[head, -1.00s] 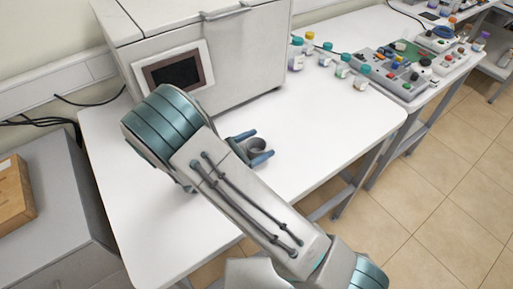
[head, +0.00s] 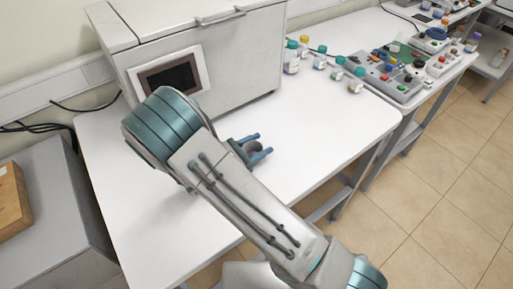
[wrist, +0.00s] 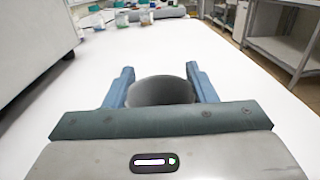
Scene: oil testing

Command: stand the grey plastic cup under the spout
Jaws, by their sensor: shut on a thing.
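The grey plastic cup (wrist: 162,91) is between the blue fingers of my gripper (wrist: 162,82) in the wrist view. In the head view the cup (head: 254,147) shows as a small dark round shape, and my gripper (head: 256,146) is shut on it over the white table. The cup looks upright; its lower part is hidden by the gripper body in the wrist view. I cannot tell how far it is above the table. No spout can be made out in either view.
A large grey-white machine with a dark screen (head: 170,78) stands at the table's back left. Several capped bottles (head: 292,58) and a control panel with knobs (head: 393,72) stand at the back right. The white table (head: 330,118) is clear right of my gripper.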

